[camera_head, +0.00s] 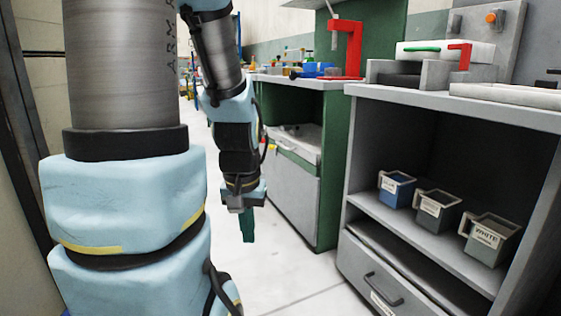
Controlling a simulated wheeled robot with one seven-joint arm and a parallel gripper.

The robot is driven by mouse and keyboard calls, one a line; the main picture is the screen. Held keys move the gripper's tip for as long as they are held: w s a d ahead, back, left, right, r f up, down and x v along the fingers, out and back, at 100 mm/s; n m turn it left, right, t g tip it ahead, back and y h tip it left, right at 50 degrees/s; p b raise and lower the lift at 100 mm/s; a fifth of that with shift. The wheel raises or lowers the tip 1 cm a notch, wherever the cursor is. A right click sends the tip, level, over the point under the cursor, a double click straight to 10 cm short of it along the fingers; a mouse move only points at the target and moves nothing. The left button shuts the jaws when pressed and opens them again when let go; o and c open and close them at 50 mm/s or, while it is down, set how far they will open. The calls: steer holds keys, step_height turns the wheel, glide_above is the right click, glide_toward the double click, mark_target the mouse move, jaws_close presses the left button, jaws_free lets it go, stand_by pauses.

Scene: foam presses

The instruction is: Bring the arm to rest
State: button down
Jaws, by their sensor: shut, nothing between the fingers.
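My arm hangs down in the left half of the head view, with light blue joint covers and grey links. My gripper (247,224) points downward at the end of the arm, above the pale floor and left of the cabinets. Its dark green fingers are together, with nothing held between them. It touches nothing that I can see.
A grey cabinet (365,211) stands at the right, with several labelled bins on its shelf, including a white-labelled bin (491,240). A green cabinet (335,130) with a red stand (347,50) is farther back. Pale floor (290,275) lies clear between arm and cabinets.

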step_height(320, 180, up, 34)
steer(key=p, duration=3.2)
steer(key=shift+p, duration=0.3)
